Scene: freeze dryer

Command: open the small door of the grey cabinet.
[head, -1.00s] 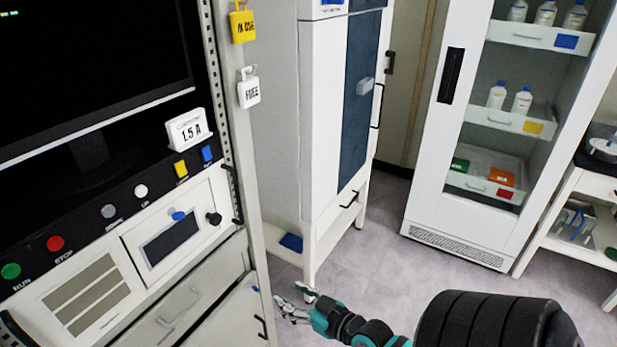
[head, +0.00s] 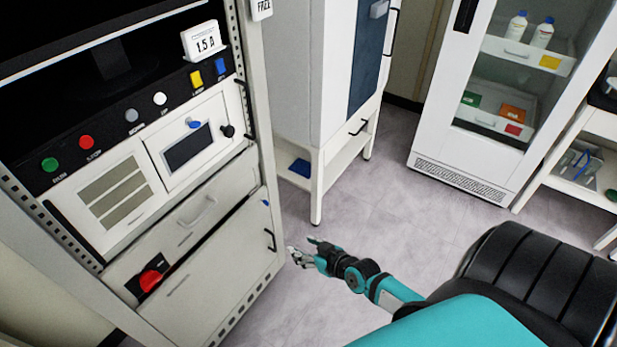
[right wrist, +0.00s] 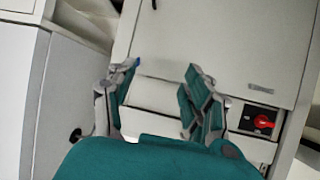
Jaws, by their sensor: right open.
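The grey cabinet (head: 255,110) stands at the left of the head view. Its small windowed door (head: 190,145) is closed, with a blue knob and a black knob on it. Lower down, a plain panel door (head: 225,270) with a black handle also looks closed. My right gripper (head: 303,252) is open and empty, just right of the lower door's black handle and apart from it. In the right wrist view, my open right gripper (right wrist: 158,90) points towards a pale door panel (right wrist: 220,45), with nothing between its fingers. My left gripper is out of view.
A red switch (head: 150,278) sits at the lower left of the cabinet; it also shows in the right wrist view (right wrist: 262,122). A white cabinet (head: 320,90) stands behind, and a glass-fronted cabinet (head: 465,165) further right. The floor (head: 390,190) between is clear.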

